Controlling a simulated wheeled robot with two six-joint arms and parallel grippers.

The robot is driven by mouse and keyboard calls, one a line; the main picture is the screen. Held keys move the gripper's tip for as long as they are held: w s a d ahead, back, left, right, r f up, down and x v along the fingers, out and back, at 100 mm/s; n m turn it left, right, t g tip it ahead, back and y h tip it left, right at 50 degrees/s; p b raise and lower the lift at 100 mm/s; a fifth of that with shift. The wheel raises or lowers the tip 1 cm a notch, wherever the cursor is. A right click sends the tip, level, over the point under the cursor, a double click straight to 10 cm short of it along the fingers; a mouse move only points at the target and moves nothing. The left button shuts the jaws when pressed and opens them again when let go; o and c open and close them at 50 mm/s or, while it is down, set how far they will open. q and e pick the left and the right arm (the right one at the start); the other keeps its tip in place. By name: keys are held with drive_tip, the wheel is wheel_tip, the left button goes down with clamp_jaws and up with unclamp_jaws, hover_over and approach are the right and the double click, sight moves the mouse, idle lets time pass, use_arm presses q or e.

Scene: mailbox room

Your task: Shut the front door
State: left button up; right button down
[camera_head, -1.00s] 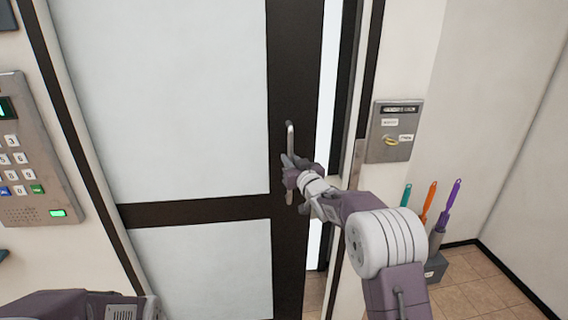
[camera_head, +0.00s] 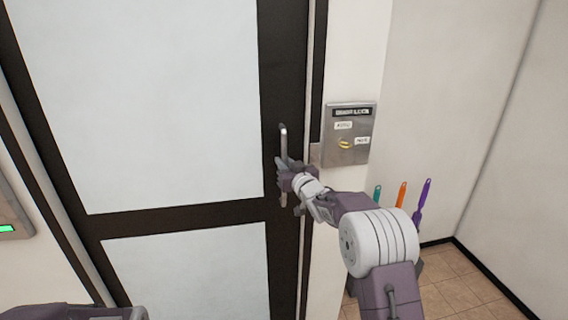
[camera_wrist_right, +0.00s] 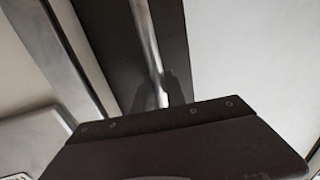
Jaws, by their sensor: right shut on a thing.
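The front door (camera_head: 165,218) has a dark frame and pale frosted panels. Its right edge lies close against the jamb, with no bright gap showing; I cannot tell if it is latched. A vertical metal handle (camera_head: 283,142) is on the door's right dark stile. My right gripper (camera_head: 284,170) is shut on the handle, near its middle. The handle (camera_wrist_right: 146,40) also runs down to the gripper in the right wrist view, where the fingers are partly hidden by the gripper body. My left arm shows at the lower left, but its gripper is out of view.
A metal lock panel (camera_head: 349,134) with a yellow knob is on the wall right of the door. Several coloured-handled tools (camera_head: 402,194) stand in the corner behind my right arm. A keypad panel (camera_head: 12,215) is at the left edge. Tiled floor shows at lower right.

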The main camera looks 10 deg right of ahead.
drive_tip(key=c, duration=1.6)
unclamp_jaws()
drive_tip(key=shift+d+r, duration=0.1)
drive_tip(key=shift+d, duration=0.05)
drive_tip(key=shift+c, duration=0.2)
drive_tip(key=shift+o, duration=1.4)
drive_tip(key=shift+d, duration=0.2)
drive_tip(key=s+d+b, duration=0.1)
drive_tip(key=s+b, duration=0.1)
drive_tip(key=s, duration=0.7)
drive_tip(key=shift+d, duration=0.35)
drive_tip(key=shift+w, duration=0.1)
